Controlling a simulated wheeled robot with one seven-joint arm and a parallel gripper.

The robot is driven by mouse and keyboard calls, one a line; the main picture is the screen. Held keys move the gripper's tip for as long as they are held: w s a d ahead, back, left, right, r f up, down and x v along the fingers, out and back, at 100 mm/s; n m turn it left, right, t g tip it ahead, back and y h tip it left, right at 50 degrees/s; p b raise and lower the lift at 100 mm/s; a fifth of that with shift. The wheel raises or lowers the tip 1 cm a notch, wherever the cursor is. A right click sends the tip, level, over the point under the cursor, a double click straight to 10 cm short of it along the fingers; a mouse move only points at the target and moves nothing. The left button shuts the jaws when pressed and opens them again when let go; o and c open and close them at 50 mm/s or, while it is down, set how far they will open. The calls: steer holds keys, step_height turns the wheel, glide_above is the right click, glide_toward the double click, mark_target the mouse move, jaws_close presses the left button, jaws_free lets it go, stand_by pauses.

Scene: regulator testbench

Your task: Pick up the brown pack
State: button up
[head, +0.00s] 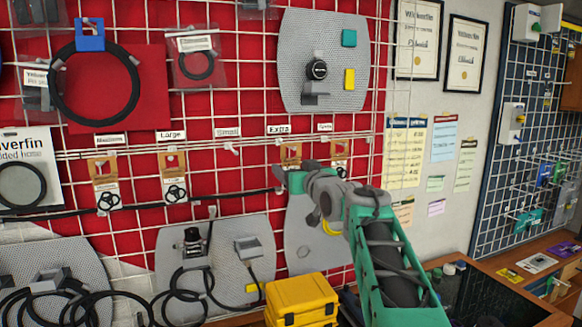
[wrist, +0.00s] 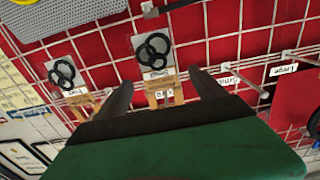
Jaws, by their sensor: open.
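Several brown packs with black rings hang in a row on the red wire grid. In the wrist view, which is upside down, one brown pack (wrist: 156,60) lies between and beyond the fingertips of my gripper (wrist: 164,80). My gripper is open, with a finger to either side of this pack; I cannot tell whether they touch it. In the head view this pack (head: 291,152) hangs under an "Extra" label, and my gripper (head: 279,177) hides its lower part. A second pack (head: 340,153) hangs just right of it and shows in the wrist view (wrist: 65,75).
Two more packs (head: 105,185) (head: 174,178) hang to the left. The "Small" hook (head: 232,149) between is empty. A grey perforated panel (head: 322,60) is above, and another (head: 215,265) with cables is below. A yellow case (head: 302,298) stands below my arm.

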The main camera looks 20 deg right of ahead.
mark_target(293, 167)
steer(key=w+p, duration=0.1)
steer(key=w, duration=0.2)
steer(key=shift+w, duration=0.15)
steer(key=shift+s, duration=0.2)
steer(key=shift+c, duration=0.2)
steer(key=c, duration=1.4)
